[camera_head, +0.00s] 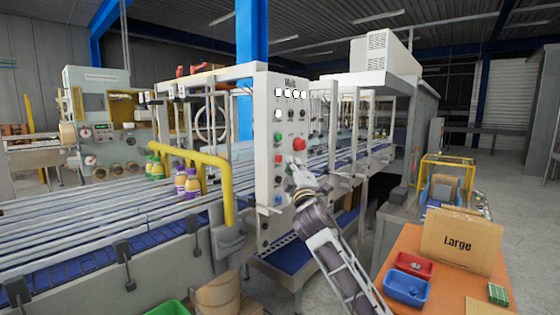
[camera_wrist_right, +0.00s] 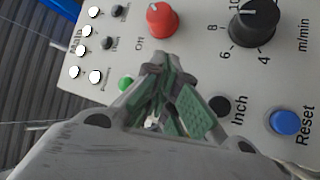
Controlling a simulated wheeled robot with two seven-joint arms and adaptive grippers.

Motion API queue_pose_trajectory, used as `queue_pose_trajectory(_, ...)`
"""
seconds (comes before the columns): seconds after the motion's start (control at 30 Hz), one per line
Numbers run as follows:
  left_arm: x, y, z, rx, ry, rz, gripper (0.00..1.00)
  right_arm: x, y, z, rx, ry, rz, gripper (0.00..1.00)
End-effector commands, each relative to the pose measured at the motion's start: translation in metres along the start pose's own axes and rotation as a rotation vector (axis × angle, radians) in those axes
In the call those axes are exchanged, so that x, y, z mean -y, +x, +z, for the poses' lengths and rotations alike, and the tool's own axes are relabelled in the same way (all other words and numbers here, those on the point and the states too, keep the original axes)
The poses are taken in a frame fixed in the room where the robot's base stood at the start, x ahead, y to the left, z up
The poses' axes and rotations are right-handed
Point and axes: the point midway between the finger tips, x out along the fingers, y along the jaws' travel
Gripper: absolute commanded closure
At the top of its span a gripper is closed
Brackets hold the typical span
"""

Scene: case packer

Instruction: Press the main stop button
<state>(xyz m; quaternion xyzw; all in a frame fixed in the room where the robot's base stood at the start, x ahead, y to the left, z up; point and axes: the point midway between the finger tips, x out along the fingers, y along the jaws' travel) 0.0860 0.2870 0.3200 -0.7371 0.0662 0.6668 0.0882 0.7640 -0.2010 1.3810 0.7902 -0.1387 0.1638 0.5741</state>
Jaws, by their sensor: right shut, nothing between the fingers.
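The white control panel (camera_head: 283,125) marked "Main" stands upright in the middle of the head view. A small red button (camera_head: 278,158) sits below a green button (camera_head: 277,139) in its left column; its label is unreadable. A larger red knob (camera_head: 299,144) is to the right, marked "Off" in the right wrist view (camera_wrist_right: 162,20). My right gripper (camera_head: 294,174) is shut and empty in front of the panel, right of and slightly below the small red button. In the wrist view its fingers (camera_wrist_right: 160,65) cover part of the panel; the small red button is not visible there.
The wrist view shows a black speed dial (camera_wrist_right: 254,22), a black "Inch" button (camera_wrist_right: 220,105) and a blue "Reset" button (camera_wrist_right: 285,122) near the fingers. A yellow rail (camera_head: 225,180) and conveyor stand left of the panel. An orange table (camera_head: 400,245) is at lower right.

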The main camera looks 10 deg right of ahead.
Motion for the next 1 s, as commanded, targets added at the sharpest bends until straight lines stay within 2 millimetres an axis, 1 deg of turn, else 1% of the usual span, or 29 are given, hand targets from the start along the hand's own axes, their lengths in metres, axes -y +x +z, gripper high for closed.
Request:
queue_pose_trajectory(0.7,0.000,-0.011,-0.001,0.000,0.000,0.000,0.60,-0.022,-0.029,0.022,0.000,-0.001,0.000,1.00)
queue_pose_trajectory(1.0,0.000,-0.011,-0.001,0.000,0.000,0.000,0.60,-0.024,-0.033,0.024,0.000,0.000,0.000,1.00)
